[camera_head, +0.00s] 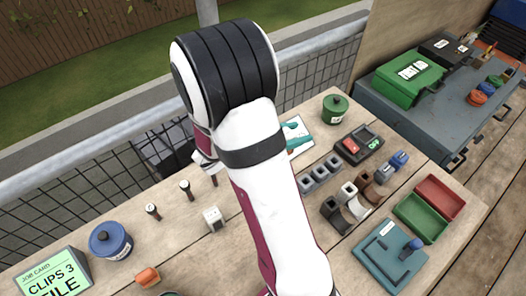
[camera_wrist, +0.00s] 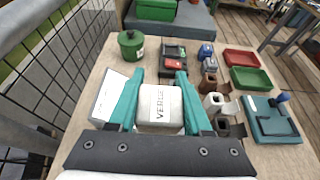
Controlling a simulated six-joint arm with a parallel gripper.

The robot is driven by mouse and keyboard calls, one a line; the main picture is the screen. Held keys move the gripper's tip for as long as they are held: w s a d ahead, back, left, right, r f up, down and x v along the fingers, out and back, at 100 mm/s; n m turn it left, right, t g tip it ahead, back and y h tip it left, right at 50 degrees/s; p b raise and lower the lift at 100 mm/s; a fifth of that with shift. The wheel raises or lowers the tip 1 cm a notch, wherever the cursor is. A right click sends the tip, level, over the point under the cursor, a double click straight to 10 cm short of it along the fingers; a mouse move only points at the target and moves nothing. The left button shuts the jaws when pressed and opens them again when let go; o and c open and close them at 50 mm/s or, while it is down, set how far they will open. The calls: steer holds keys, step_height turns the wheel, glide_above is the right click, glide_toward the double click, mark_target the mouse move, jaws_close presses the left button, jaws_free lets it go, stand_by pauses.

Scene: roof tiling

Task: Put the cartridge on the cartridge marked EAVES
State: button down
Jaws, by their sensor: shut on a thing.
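My gripper (camera_wrist: 159,74) has teal fingers on either side of a pale grey-white cartridge (camera_wrist: 160,105) and is shut on it. The dark letters on the cartridge run sideways and seem to read VERGE. In the head view a teal part of my gripper (camera_head: 296,136) shows beyond my arm, which hides the held cartridge. A small pale block (camera_head: 213,218) stands on the bench left of my arm; its marking is too small to read. I cannot make out a cartridge marked EAVES in either view.
A green pot (camera_head: 335,108), a black switch box (camera_head: 359,145) and several clips (camera_head: 345,205) stand right of my arm. Red (camera_head: 440,196) and green (camera_head: 420,216) trays and a teal fixture (camera_head: 390,256) lie farther right. A blue pot (camera_head: 110,241) stands left.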

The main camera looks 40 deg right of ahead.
steer(key=w+a+f, duration=0.3)
steer(key=w+f, duration=0.3)
steer(key=f, duration=0.2)
steer(key=shift+a+f, duration=0.2)
steer(key=shift+a, duration=0.05)
steer(key=shift+w, duration=0.1)
steer(key=shift+c, duration=1.7)
jaws_free()
steer(key=shift+f, duration=0.1)
